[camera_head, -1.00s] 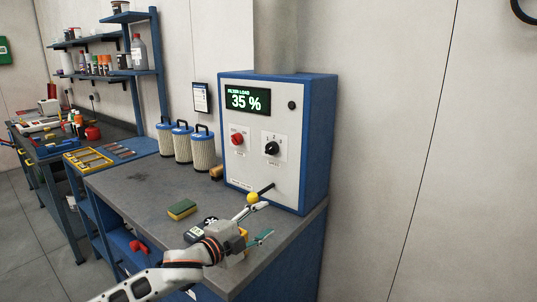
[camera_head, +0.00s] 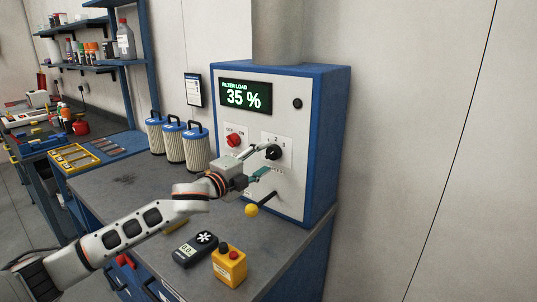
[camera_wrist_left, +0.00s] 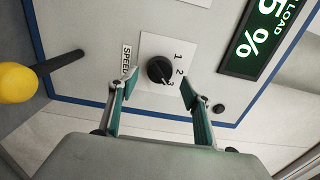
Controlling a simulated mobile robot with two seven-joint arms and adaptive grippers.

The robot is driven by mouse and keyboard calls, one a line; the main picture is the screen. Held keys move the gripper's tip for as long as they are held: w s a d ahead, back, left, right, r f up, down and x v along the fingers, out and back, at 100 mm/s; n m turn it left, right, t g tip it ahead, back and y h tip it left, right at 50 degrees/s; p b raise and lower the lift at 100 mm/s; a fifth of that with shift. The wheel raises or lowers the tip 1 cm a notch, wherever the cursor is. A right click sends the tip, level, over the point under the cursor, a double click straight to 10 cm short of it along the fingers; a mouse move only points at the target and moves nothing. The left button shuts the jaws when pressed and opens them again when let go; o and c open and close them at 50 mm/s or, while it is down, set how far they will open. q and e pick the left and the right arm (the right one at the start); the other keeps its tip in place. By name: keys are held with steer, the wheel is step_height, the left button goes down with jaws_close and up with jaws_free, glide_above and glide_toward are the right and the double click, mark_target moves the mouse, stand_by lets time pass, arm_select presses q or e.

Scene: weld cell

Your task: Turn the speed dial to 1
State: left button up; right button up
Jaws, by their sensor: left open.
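The black speed dial (camera_head: 273,152) sits on a white plate marked 1, 2 and 3 on the front of the blue and grey cabinet (camera_head: 290,195). It also shows in the left wrist view (camera_wrist_left: 159,70), with the SPEED label beside it. I cannot tell for sure which number its pointer faces. My left gripper (camera_head: 266,160) is open and empty in front of the dial. In the left wrist view its fingertips (camera_wrist_left: 159,79) lie on either side of the dial; whether they touch it is unclear. My right gripper is not in view.
A red OFF/ON knob (camera_head: 234,140) is left of the dial, under the display (camera_head: 246,96) reading 35 %. A lever with a yellow ball (camera_head: 251,210) sticks out below. A meter (camera_head: 195,249) and a yellow button box (camera_head: 229,266) stand on the bench, with filter canisters (camera_head: 196,150) behind.

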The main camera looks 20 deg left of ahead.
mark_target(269, 155)
arm_select(q)
steer(key=shift+x, duration=1.2)
steer(key=shift+w+d, duration=0.1)
steer(key=shift+w, duration=0.35)
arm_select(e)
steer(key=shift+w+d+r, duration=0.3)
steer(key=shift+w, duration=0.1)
arm_select(q)
steer(key=c, duration=1.1)
steer(key=shift+c, duration=0.2)
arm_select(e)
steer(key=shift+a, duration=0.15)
